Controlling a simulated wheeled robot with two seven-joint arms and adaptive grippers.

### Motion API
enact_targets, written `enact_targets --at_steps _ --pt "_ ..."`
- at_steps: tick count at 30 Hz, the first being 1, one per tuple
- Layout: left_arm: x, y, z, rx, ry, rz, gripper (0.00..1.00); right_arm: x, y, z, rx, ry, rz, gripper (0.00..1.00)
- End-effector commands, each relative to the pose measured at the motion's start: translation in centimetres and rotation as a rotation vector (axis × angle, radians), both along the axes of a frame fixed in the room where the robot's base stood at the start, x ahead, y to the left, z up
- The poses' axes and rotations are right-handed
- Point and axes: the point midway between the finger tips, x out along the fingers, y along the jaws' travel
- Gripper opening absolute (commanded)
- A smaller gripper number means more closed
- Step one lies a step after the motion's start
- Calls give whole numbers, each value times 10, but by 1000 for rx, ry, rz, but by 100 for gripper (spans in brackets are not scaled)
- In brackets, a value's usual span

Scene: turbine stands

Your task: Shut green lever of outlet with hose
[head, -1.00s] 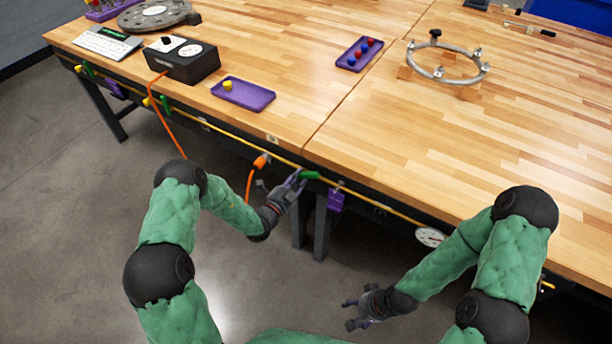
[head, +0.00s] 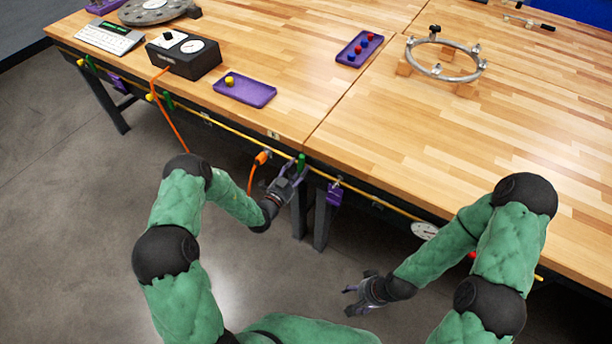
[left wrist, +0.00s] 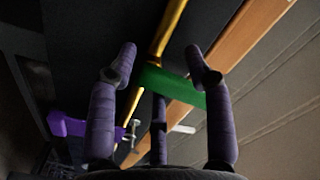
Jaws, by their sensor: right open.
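The outlet with the orange hose is on the yellow pipe along the table's front edge; its orange hose end (head: 262,158) hangs just left of my left gripper. The green lever (head: 301,161) stands up across the pipe. My left gripper (head: 292,172) is at the lever, from below. In the left wrist view the green lever (left wrist: 172,86) lies between my spread fingers (left wrist: 160,62), which look open; whether one touches it I cannot tell. My right gripper (head: 362,292) is open and empty, low above the floor.
The yellow pipe (head: 235,133) carries other green levers (head: 168,101) to the left. A purple block (head: 334,194) hangs right of my left gripper, and a round gauge (head: 425,231) is further right. A table leg (head: 322,222) stands close by. The floor in front is clear.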

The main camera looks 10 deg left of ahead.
Motion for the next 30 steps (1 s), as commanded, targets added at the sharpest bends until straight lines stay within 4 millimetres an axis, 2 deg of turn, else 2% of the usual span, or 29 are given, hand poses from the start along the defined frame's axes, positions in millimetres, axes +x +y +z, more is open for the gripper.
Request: enact_targets --at_steps 6,7,20,30 --pt "-3 -4 -4 -2 8 -7 55 0 0 0 0 0 0 67" --pt "-3 -4 -4 -2 10 -7 63 0 0 0 0 0 0 67" --pt "-7 -4 -5 -3 13 -10 63 0 0 1 0 0 0 67" --pt "-27 3 -4 -4 15 -10 63 0 0 11 0 0 0 67"
